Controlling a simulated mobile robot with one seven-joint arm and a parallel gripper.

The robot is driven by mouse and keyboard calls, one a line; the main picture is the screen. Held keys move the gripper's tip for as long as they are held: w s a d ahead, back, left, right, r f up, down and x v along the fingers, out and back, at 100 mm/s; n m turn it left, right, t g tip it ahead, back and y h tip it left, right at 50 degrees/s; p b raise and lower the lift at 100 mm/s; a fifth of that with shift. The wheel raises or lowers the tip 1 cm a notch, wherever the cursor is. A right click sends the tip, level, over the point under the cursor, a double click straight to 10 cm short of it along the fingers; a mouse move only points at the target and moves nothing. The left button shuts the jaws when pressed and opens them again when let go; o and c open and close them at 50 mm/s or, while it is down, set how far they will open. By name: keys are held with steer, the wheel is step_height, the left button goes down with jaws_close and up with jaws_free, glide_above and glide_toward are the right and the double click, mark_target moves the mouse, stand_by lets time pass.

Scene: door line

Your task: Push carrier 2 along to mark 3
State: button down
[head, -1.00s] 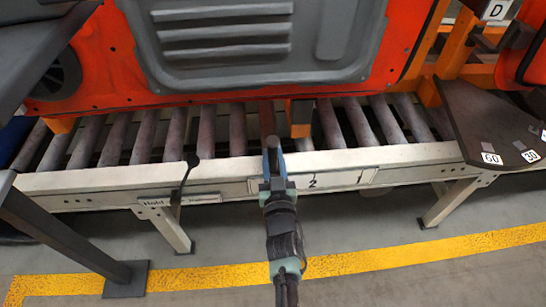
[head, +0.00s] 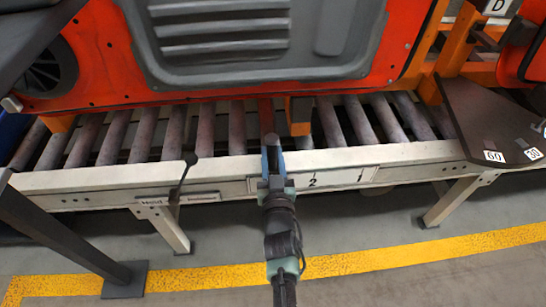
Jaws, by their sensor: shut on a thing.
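A carrier with a red-orange door panel (head: 395,45) and grey inner trim stands on the roller line in front of me. No number shows on it. Its orange foot (head: 300,115) is by the rollers, right of my gripper. My gripper (head: 270,150) reaches over the near rail at the middle. Its jaws are shut at the near end of a reddish bar (head: 265,110) under the panel, which looks like part of the carrier. The mark strip (head: 340,178) on the rail shows 2 and 1 to the right of my gripper. Mark 3 is not visible; my gripper covers that part.
A black lever (head: 184,172) stands on the rail left of my gripper, above a label. A dark board (head: 490,120) with number tags juts out at right, near an orange frame with a D sign (head: 497,7). A dark post (head: 65,235) stands at left. The floor in front is clear.

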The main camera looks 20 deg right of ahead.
steer(key=shift+w+a+y+b, duration=0.2)
steer(key=shift+a+b, duration=0.25)
steer(key=shift+a, duration=0.15)
steer(key=shift+w+a+y+b, duration=0.1)
steer(key=shift+w+a+b, duration=0.05)
steer(key=shift+a+b, duration=0.4)
steer(key=shift+a, duration=0.1)
jaws_free()
steer(key=shift+d, duration=0.25)
steer(key=shift+s+f+b, duration=0.25)
steer(key=shift+s+b, duration=0.4)
steer(key=shift+b, duration=0.25)
steer(key=r+b+v, duration=0.1)
steer(key=b+v, duration=0.6)
steer(key=v, duration=0.3)
steer(key=shift+a+r+b, duration=0.15)
steer(key=shift+b, duration=0.2)
steer(key=shift+w, duration=0.1)
